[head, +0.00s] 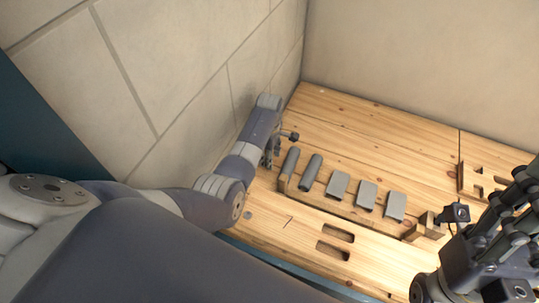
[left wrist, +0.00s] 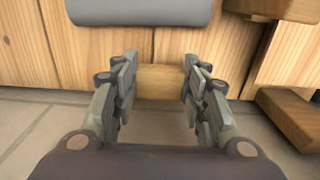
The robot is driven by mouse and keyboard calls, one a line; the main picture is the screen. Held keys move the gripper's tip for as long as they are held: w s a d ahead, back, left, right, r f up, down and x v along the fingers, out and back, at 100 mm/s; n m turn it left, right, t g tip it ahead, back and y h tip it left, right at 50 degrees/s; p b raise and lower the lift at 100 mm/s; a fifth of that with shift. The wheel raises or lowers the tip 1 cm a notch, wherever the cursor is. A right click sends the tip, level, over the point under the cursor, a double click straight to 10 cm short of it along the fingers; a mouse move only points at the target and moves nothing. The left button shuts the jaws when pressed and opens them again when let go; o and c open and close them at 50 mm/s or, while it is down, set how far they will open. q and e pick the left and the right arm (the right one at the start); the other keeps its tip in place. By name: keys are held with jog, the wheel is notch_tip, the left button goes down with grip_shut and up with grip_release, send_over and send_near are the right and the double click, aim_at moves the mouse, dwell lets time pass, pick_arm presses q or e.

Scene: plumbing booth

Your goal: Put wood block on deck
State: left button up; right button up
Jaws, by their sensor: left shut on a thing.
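In the left wrist view, a pale wood block (left wrist: 160,82) sits between the two fingers of my left gripper (left wrist: 160,88), which is shut on it. Wooden planks lie just beyond the block; whether it touches them I cannot tell. In the head view my left gripper (head: 270,153) is by the left end of the wooden deck (head: 370,135), close to the tiled wall, and the block is hidden there. My right gripper (head: 495,225) is at the right edge, over the deck's front right; its finger opening is unclear.
A wooden rack (head: 340,208) on the deck holds grey cylinders (head: 311,173) and grey flat pieces (head: 366,195). A slotted board (head: 335,250) lies in front. A notched wooden piece (head: 480,180) is at the right. The back of the deck is clear.

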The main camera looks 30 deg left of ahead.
pick_arm(q)
jog(key=shift+f, duration=0.3)
jog(key=shift+f+b, duration=0.5)
jog(key=shift+f, duration=0.7)
jog(key=shift+r, duration=0.15)
jog(key=shift+f, duration=0.3)
